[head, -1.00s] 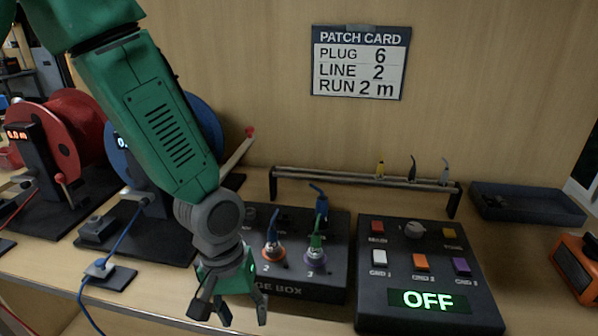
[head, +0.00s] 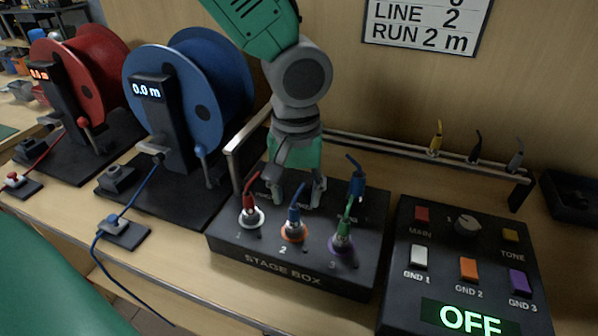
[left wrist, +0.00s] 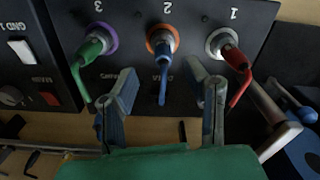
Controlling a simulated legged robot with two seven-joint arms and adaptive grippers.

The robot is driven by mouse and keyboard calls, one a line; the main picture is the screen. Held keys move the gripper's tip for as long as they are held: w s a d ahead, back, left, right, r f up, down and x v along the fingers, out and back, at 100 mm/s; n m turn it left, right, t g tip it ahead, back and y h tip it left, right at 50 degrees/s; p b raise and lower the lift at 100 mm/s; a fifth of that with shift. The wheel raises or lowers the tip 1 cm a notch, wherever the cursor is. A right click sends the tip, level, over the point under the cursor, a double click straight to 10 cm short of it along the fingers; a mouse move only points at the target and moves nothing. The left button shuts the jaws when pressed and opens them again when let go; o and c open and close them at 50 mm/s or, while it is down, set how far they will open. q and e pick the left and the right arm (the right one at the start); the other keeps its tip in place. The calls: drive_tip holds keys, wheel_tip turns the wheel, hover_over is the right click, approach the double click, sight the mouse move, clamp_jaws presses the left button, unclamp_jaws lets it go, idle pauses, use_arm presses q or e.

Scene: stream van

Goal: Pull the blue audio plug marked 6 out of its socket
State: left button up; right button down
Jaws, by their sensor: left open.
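The black stage box (head: 225,240) has a front row of sockets labelled 1, 2 and 3. A red plug (head: 250,205) is in socket 1, a blue plug (head: 294,222) in socket 2 and a green plug (head: 343,232) in socket 3. Another blue plug (head: 357,180) stands at the box's back right. I cannot read a 6 on either blue plug. My left gripper (head: 296,192) points down over the box, just behind the front row. In the left wrist view, its open fingers (left wrist: 163,82) lie either side of the socket 2 blue plug (left wrist: 163,62), apparently not touching it.
A switch panel (head: 400,255) reading OFF stands right of the box. Blue (head: 215,95) and red (head: 95,75) cable reels stand left. A rail (head: 390,148) with several small plugs runs behind. The patch card (head: 425,25) hangs on the wall.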

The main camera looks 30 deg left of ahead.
sight(295, 206)
use_arm(q)
drive_tip(key=f, duration=0.3)
drive_tip(key=f+b, duration=0.1)
drive_tip(key=f, duration=0.1)
drive_tip(key=shift+s+a+f, duration=0.1)
drive_tip(key=shift+a+f, duration=0.1)
drive_tip(key=shift+a, duration=0.2)
drive_tip(key=shift+d+f, duration=0.1)
drive_tip(key=shift+f, duration=0.2)
drive_tip(key=shift+d, duration=0.2)
clamp_jaws()
drive_tip(key=shift+a, duration=0.1)
